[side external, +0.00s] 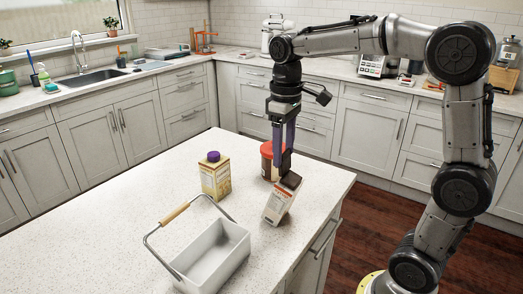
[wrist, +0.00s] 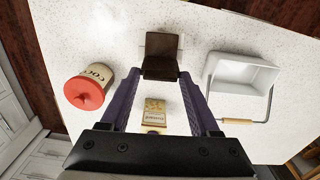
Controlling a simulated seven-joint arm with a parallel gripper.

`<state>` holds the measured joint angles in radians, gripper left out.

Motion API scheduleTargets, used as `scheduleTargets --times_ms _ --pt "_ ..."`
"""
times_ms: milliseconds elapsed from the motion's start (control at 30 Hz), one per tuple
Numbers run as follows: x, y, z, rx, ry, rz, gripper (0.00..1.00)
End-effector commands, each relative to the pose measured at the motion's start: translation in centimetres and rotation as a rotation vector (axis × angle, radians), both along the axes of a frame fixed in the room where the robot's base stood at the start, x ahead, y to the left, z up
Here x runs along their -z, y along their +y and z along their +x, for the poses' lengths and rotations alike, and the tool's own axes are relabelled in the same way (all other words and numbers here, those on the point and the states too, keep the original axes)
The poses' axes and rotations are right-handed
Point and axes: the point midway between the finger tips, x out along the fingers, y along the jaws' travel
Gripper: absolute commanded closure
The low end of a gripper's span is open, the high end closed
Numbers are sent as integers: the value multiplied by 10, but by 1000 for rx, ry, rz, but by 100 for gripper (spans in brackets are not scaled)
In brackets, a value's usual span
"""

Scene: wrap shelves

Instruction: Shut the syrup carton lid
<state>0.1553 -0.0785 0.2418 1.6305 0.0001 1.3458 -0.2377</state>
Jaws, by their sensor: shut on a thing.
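A carton with a white and orange printed body and a dark brown top (side external: 277,206) is tilted at my fingertips. My gripper (side external: 283,168) is shut on its brown top part; whether the carton's base touches the counter is unclear. In the wrist view, brown panels (wrist: 162,48) lie between and beyond the fingertips (wrist: 161,74). I cannot tell whether these are an open lid. A yellow carton with a purple cap (side external: 215,178) stands upright to the left; its printed side shows in the wrist view (wrist: 153,115). Which carton holds syrup is not readable.
A cocoa tin with a red lid (side external: 267,161) stands just behind my gripper; it also shows in the wrist view (wrist: 91,88). A white bin with a raised wooden handle (side external: 218,258) stands at the front. The speckled island counter (side external: 120,215) is clear at left; its right edge is near.

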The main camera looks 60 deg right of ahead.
Motion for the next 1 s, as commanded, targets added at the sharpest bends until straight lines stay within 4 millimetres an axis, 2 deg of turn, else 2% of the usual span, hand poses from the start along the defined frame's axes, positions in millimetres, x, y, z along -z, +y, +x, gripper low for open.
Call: scheduleTargets --times_ms 700,733,833,1000 --pt "3 0 -4 0 5 1 49" --pt "3 0 -4 0 5 1 36" --pt "3 0 -3 0 5 1 18" --pt "2 0 -3 0 3 0 18"
